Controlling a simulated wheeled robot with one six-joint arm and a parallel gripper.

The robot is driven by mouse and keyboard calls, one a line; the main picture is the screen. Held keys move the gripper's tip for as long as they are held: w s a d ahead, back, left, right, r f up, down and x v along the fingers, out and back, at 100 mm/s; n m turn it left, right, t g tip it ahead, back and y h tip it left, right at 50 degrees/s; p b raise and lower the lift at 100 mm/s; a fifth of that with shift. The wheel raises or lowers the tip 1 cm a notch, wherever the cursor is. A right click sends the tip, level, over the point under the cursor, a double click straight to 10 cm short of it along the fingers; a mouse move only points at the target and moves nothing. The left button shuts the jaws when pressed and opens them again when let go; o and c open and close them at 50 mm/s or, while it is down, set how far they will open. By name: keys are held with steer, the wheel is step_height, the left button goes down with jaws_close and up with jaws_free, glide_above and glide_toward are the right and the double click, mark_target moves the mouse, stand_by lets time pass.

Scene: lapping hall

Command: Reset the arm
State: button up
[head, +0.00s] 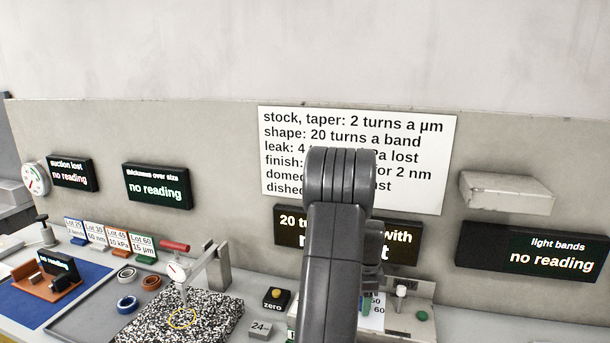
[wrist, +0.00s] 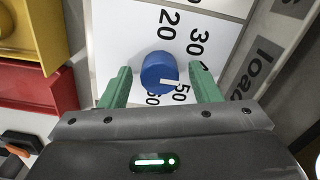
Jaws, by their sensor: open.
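In the wrist view my gripper (wrist: 158,92) is open, its two green fingers standing apart on either side of a blue knob (wrist: 157,73). The knob has a white pointer directed toward the number 50 on a white dial plate (wrist: 122,45) marked 20, 30, 50 and 60.
The bench holds a speckled granite plate (head: 205,317) with a dial gauge stand (head: 218,268), a zero button block (head: 276,299) and lot cards (head: 118,241). Dark displays (head: 158,187) and a white sign (head: 420,150) are on the back panel. A yellow bin (wrist: 32,35) and red bin (wrist: 38,90) lie left in the wrist view.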

steer(key=shift+r, duration=0.1)
step_height(320, 180, up, 14)
step_height(320, 180, down, 14)
steer(key=n+p, duration=0.1)
steer(key=n, duration=0.3)
steer(key=shift+n, duration=0.3)
steer(key=n+p, duration=0.2)
steer(key=n, duration=0.2)
steer(key=shift+n, duration=0.3)
steer(key=n+p, duration=0.2)
steer(key=n, duration=0.2)
steer(key=shift+r+n+p, duration=0.1)
steer(key=shift+n+p, duration=0.2)
steer(key=shift+p, duration=0.1)
steer(key=shift+n+p, duration=0.85)
steer(key=shift+n, duration=0.35)
steer(key=shift+n+p, duration=0.55)
steer(key=shift+n, duration=0.35)
